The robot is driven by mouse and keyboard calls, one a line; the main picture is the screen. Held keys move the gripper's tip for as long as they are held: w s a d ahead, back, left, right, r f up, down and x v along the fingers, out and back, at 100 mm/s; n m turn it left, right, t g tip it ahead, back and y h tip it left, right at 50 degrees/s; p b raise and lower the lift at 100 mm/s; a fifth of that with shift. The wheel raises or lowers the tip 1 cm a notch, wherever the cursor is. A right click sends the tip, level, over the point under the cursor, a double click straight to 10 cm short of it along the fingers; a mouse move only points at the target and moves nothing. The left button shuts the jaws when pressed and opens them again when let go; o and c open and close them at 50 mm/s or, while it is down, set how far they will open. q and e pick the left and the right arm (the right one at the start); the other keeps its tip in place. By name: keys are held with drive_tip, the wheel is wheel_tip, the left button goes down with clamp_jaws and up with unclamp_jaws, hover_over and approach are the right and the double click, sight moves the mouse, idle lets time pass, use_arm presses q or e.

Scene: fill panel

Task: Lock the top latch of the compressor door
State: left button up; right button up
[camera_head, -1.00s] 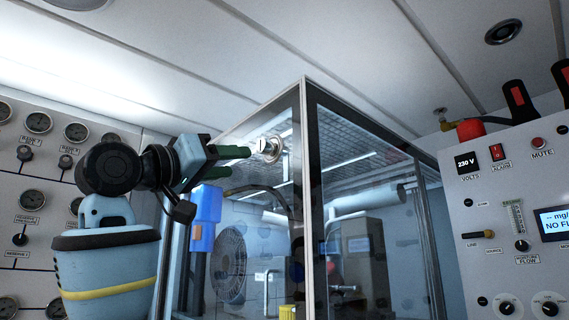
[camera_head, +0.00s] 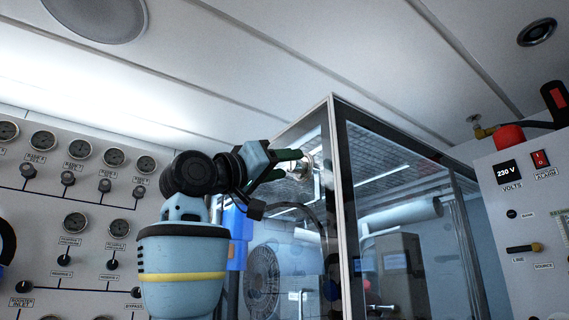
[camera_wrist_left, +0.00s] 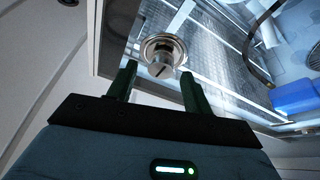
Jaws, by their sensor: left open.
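The top latch (camera_head: 300,168) is a round silver metal fitting with a knob, set near the upper corner of the compressor door (camera_head: 285,215), a glass panel in a pale frame. My left gripper (camera_head: 287,165) is at the latch, with its green fingers reaching toward it. In the left wrist view the latch (camera_wrist_left: 163,56) lies ahead of and between the two open fingers (camera_wrist_left: 157,88). Its knob has a slot running at a slant. The fingers do not appear to touch the knob. My right gripper is not in view.
The compressor cabinet's corner post (camera_head: 340,200) stands just right of the latch. A gauge panel (camera_head: 80,220) fills the left wall. A control panel (camera_head: 520,200) with a red cap (camera_head: 509,136) stands at right. The ceiling (camera_head: 260,60) is close above.

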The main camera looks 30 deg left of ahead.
use_arm(q)
drive_tip(key=shift+w+d+r, duration=0.15)
drive_tip(key=shift+w, duration=0.3)
drive_tip(key=c, duration=1)
